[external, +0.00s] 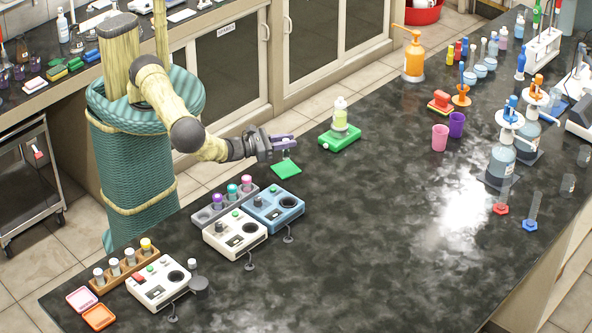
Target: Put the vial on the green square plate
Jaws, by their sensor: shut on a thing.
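My gripper (287,144), with purple fingers, is at the end of my arm, above the green square plate (286,169). It is shut on a small, pale upright thing that appears to be the vial (287,155). The vial is tiny here and its upper part is hidden by the fingers. Its lower end hangs just over the far part of the plate; I cannot tell whether it touches. The plate lies flat on the dark bench, and its visible surface is bare.
A green device with a yellow-green bottle (340,115) stands right of my gripper. A blue device (275,207), a white device (236,234) and a rack of coloured-cap vials (222,203) stand nearer the camera. Pink (440,137) and purple cups stand farther right. The bench middle is clear.

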